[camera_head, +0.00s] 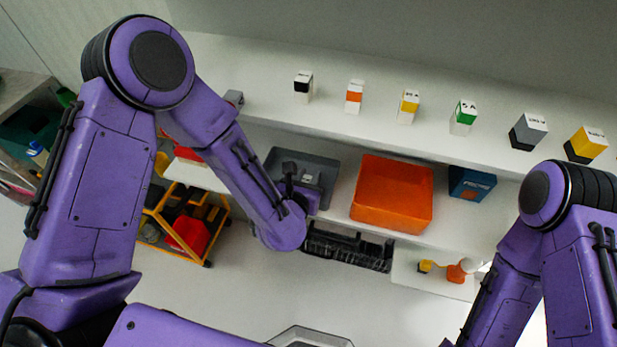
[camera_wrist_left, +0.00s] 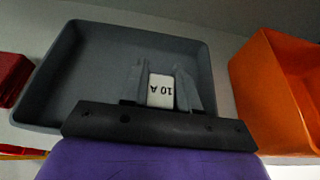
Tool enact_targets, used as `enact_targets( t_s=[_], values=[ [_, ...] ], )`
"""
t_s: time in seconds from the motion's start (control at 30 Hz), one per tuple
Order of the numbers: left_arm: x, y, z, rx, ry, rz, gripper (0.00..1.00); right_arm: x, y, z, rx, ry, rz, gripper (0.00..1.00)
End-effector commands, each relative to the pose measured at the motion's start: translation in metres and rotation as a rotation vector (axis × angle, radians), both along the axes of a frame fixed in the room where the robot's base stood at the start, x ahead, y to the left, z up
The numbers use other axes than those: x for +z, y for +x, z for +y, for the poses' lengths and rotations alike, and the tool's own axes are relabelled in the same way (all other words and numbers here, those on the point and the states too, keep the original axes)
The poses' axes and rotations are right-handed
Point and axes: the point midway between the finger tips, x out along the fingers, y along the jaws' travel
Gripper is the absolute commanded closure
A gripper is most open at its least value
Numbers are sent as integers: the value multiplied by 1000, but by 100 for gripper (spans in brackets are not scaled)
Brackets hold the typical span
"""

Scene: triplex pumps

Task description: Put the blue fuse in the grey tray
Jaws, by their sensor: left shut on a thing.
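The grey tray (camera_head: 331,166) sits on the lower shelf, left of the orange bin; it fills much of the left wrist view (camera_wrist_left: 65,75). My left gripper (camera_head: 305,180) is over the tray. In the left wrist view its grey fingers (camera_wrist_left: 160,88) are shut on a fuse (camera_wrist_left: 161,91) with a white face marked "10 A". Only the white face shows clearly, so its blue colour cannot be confirmed. I cannot tell whether the fuse touches the tray floor. My right arm enters at the right, its gripper out of view.
An orange bin (camera_head: 393,194) stands just right of the tray, with a blue box (camera_head: 471,184) beyond. The upper shelf (camera_head: 330,85) carries several coloured fuses and blocks. A black rack (camera_head: 347,249) is below the lower shelf. A yellow cart (camera_head: 180,225) stands at left.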

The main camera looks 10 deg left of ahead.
Motion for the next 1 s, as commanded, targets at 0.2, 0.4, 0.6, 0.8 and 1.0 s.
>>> enact_targets(
  t_s=[0.2, 0.4, 0.6, 0.8, 1.0],
  values=[
    [-1, 0, 0, 0, -1, -1, 100, 0, 0, 0, 0, 0, 0, 57],
    [-4, 0, 0, -1, -1, -1, 48, -3, 0, 0, 0, 0, 0, 57],
    [-3, 0, 0, 0, -1, -1, 45, -3, 0, 0, 0, 0, 0, 57],
    [2, -5, 0, -1, -1, 0, 45, -1, 0, 0, 0, 0, 0, 57],
    [19, -51, 2, -2, -2, 1, 45, -7, 0, 0, 0, 0, 0, 57]
  ],
)
